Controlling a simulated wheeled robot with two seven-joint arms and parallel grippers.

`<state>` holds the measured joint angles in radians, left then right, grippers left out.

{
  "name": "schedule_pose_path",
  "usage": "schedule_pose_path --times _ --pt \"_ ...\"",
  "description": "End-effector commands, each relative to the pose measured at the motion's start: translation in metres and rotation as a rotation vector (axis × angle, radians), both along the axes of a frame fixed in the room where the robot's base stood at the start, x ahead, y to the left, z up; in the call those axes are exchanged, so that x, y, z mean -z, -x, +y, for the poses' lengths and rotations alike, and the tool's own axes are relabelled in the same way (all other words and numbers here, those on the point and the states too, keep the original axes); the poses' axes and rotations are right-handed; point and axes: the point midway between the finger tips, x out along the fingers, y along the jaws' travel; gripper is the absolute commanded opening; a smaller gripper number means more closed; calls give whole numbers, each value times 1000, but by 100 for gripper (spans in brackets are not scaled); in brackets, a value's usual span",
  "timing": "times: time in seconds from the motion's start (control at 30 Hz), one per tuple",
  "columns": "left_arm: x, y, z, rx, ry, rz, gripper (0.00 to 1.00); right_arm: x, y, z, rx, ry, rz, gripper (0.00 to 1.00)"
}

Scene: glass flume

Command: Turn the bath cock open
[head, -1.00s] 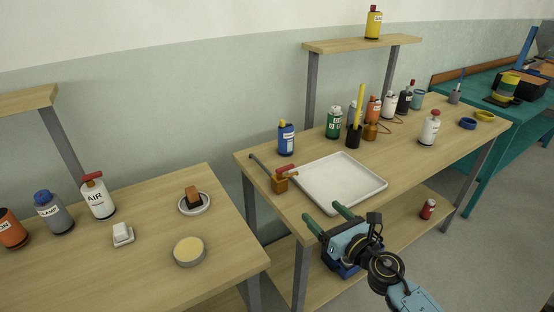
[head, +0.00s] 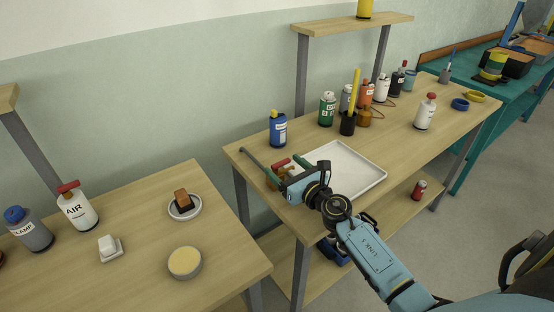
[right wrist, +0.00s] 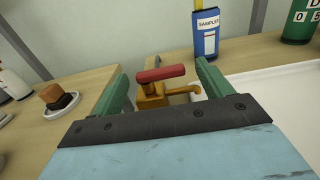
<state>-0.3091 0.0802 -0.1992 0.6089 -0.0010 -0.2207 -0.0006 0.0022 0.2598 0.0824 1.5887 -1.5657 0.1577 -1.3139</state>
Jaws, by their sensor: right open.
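The bath cock (right wrist: 152,100) is a small brass valve with a red lever handle and a spout pointing right in the right wrist view. It sits at the table's front left corner, beside the white tray, and is partly hidden by my gripper in the head view, where its red handle (head: 281,162) still shows. My right gripper (right wrist: 163,82) is open, with its green fingers on either side of the cock in the picture. I see no finger clearly touching the handle. My left gripper is not in view.
The white tray (head: 365,182) lies just right of the cock. A blue SAMPLER bottle (head: 278,130) stands behind, and a green bottle (head: 327,109) and several others further right. A separate table (head: 225,240) with a soap dish and bottles stands left.

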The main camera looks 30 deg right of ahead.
Motion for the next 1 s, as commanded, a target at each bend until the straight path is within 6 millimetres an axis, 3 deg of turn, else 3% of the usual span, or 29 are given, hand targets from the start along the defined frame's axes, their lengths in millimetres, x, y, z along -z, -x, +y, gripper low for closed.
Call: schedule_pose_path --times 0.1,0.3,0.67,1.0 --pt "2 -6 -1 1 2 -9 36 0 -20 2 -1 -1 -1 78" --pt "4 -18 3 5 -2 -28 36 1 -38 3 -1 0 0 78" --pt "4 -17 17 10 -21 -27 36 1 -42 4 -1 0 1 78" --pt "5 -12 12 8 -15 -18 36 1 -42 4 -1 0 1 34"
